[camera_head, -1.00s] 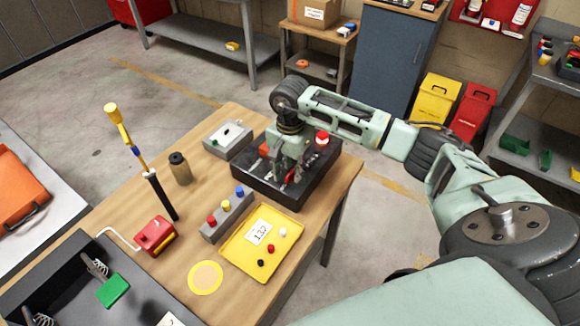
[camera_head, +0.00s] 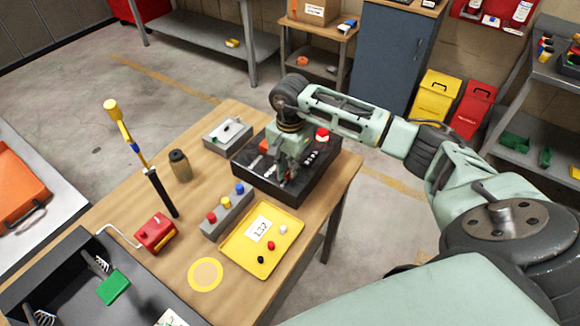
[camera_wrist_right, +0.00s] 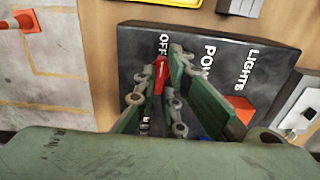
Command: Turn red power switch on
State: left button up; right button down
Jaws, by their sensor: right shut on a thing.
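The black control box (camera_head: 318,172) stands on the wooden table. In the right wrist view its face (camera_wrist_right: 140,38) carries the words OFF, POWER and LIGHTS. The red power switch (camera_wrist_right: 159,76) shows there as a narrow red lever near the word OFF, between the fingertips. My right gripper (camera_head: 284,181) reaches down over the box's near side; its fingers also show in the right wrist view (camera_wrist_right: 162,80). It is shut on the red lever. The fingers hide the lever's lower part and some lettering. My left gripper is not in view.
A grey button block (camera_head: 228,213) and a yellow tray (camera_head: 285,222) lie in front. A red mushroom button (camera_head: 322,134) rises at the control box's far right.

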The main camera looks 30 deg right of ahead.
jog(key=m+b, duration=0.3)
jog(key=shift+f+m, duration=0.1)
jog(key=shift+m, duration=0.2)
jog(key=m+b, duration=0.3)
jog(key=m, duration=0.2)
jog(key=m+b, duration=0.2)
jog(key=m, duration=0.2)
jog(key=shift+m, duration=0.4)
jog(key=m+b, duration=0.1)
jog(key=m, duration=0.3)
jog(key=shift+r, duration=0.2)
jog(key=shift+m, duration=0.4)
jog(key=c, duration=1.8)
grip_release()
jog(key=shift+c, duration=0.2)
